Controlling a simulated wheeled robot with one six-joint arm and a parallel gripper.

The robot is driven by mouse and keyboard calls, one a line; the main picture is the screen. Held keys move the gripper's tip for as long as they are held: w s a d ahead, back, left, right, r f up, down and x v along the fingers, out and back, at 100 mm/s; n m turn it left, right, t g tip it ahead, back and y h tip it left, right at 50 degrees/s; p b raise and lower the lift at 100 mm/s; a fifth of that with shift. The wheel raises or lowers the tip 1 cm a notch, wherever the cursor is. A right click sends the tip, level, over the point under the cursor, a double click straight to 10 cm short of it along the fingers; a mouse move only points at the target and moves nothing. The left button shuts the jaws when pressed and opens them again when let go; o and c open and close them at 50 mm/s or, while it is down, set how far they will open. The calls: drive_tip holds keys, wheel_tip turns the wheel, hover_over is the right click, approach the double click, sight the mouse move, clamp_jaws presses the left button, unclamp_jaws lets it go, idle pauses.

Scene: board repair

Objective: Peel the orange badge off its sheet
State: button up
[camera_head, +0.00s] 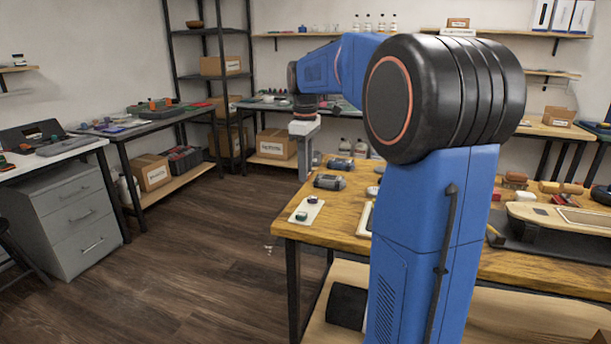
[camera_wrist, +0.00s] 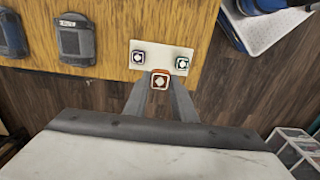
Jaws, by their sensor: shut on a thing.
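The orange badge (camera_wrist: 159,80), with a pale square mark, sits between my gripper's fingertips in the wrist view. My gripper (camera_wrist: 160,84) is shut on it. The badge looks larger than the other badges and lies just past the sheet's near edge in the picture, apparently clear of its surface. The sheet also shows in the head view (camera_head: 317,207). There the orange badge cannot be made out at my gripper.
Two dark grey devices lie on the wooden table (camera_wrist: 110,50) beside the sheet; one shows in the head view (camera_head: 329,182). Open floor (camera_head: 225,240) lies left of the table. A side bench (camera_head: 155,122) and a drawer cabinet (camera_head: 75,220) stand farther left.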

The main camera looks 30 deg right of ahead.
drive_tip(key=shift+r, duration=1.75)
